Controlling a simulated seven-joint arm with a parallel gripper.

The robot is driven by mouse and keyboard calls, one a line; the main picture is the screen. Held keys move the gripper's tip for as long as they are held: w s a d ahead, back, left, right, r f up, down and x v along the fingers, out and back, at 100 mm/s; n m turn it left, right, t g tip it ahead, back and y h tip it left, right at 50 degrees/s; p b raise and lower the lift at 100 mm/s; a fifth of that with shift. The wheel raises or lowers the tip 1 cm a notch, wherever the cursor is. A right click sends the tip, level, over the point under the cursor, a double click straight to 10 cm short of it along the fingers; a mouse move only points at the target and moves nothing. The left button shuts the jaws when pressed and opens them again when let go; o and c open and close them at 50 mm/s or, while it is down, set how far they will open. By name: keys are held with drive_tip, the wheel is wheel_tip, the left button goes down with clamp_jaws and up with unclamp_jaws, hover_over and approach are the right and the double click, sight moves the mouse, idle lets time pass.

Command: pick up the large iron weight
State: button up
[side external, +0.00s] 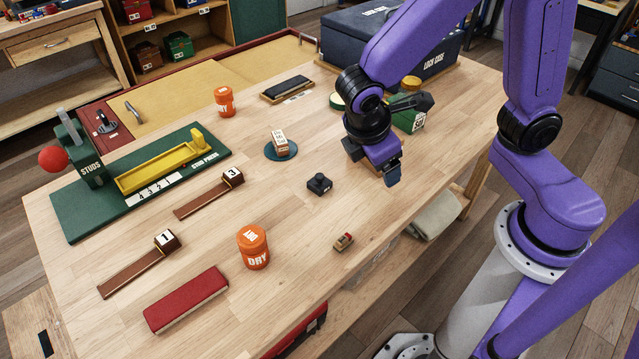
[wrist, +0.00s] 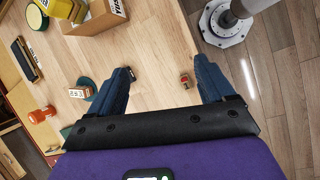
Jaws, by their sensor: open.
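A dark, squat block with a knob on top (side external: 319,184), which looks like the iron weight, stands on the wooden table near its middle in the side view. Its size class cannot be read. In the wrist view a small dark piece (wrist: 132,73) shows beside the left fingertip, mostly hidden by it. My gripper (side external: 392,178) is above the table, to the right of the weight and apart from it. In the wrist view my gripper (wrist: 163,68) has its two blue fingers wide apart with nothing held between them.
A small red-topped wooden piece (side external: 344,242) lies near the front edge; an orange jar (side external: 253,247) stands left of it. A blue disc (side external: 270,151) bears a wooden block behind the weight. A green box (side external: 408,120) and dark case (side external: 340,40) stand at the back. Bare table surrounds the weight.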

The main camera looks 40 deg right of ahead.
drive_tip(key=w+a+f+n+h, duration=0.2)
drive_tip(key=w+a+f+h, duration=0.2)
drive_tip(key=w+f, duration=0.4)
drive_tip(key=n+t+h, duration=0.3)
drive_tip(key=h, duration=0.1)
approach(319, 179)
drive_tip(key=x, duration=0.3)
drive_tip(key=shift+s+d+r, duration=0.2)
drive_tip(key=shift+s+d, duration=0.05)
drive_tip(key=shift+w+d+f, duration=0.15)
drive_tip(key=shift+d+f, duration=0.1)
drive_tip(key=shift+f, duration=0.05)
drive_tip(key=shift+x, duration=3.5)
drive_tip(key=shift+w+a+f, duration=0.1)
drive_tip(key=shift+w+a, duration=0.05)
drive_tip(key=shift+w, duration=0.05)
drive_tip(key=c, duration=1.4)
